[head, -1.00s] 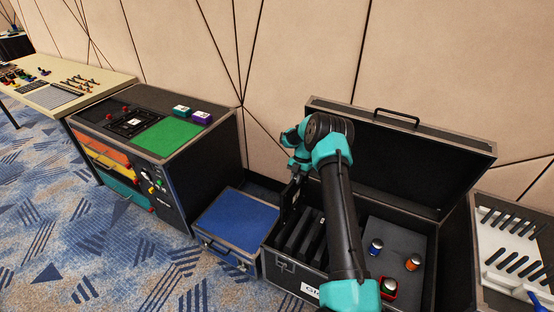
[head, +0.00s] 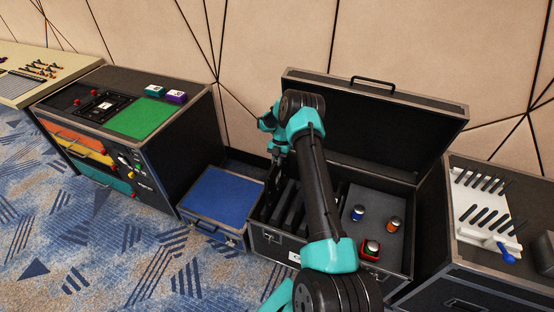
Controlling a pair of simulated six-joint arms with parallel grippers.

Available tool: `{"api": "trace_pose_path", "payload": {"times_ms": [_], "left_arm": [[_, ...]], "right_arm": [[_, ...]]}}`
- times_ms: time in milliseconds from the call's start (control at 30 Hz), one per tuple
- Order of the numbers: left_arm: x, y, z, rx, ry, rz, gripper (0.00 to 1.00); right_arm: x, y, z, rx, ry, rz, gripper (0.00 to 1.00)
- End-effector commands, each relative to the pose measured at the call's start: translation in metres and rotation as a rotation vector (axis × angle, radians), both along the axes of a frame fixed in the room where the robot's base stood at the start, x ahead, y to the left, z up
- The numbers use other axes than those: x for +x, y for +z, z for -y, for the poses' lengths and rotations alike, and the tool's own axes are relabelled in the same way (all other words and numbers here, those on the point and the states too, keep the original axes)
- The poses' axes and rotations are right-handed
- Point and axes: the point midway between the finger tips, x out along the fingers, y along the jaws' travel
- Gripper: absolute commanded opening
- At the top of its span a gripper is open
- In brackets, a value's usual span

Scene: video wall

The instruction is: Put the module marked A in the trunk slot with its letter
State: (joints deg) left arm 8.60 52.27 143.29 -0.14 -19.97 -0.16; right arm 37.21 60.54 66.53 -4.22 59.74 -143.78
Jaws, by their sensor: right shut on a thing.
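The trunk (head: 276,240) is an open black case with its lid up. Dark upright panels (head: 292,207) stand side by side in its left half. My right gripper (head: 271,160) is over the trunk's left end, shut on a dark, thin, upright module (head: 273,183). The module's lower part is at the left end of the row; I cannot tell how deep it sits. Its letter and the slot letters do not show. My right arm hides part of the trunk. My left gripper is out of view.
Blue, orange and red-based capped items stand on the trunk's grey right half (head: 386,213). A blue-topped case (head: 221,196) lies just left of the trunk. A black cabinet with a green mat (head: 140,117) stands farther left. A white slotted rack (head: 484,206) is at right.

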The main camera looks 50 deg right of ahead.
Motion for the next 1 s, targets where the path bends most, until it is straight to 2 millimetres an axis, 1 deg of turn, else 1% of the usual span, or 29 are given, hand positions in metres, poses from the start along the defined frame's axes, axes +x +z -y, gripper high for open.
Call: {"api": "trace_pose_path", "payload": {"times_ms": [100,333,1000], "left_arm": [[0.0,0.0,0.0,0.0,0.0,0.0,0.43],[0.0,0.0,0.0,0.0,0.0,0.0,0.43],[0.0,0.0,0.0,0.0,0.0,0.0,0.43]], "right_arm": [[0.0,-0.011,0.0,0.0,0.0,0.0,0.0],[0.0,-0.024,0.0,-0.001,0.0,0.001,0.0],[0.0,-0.026,0.0,-0.002,0.0,0.002,0.0]]}}
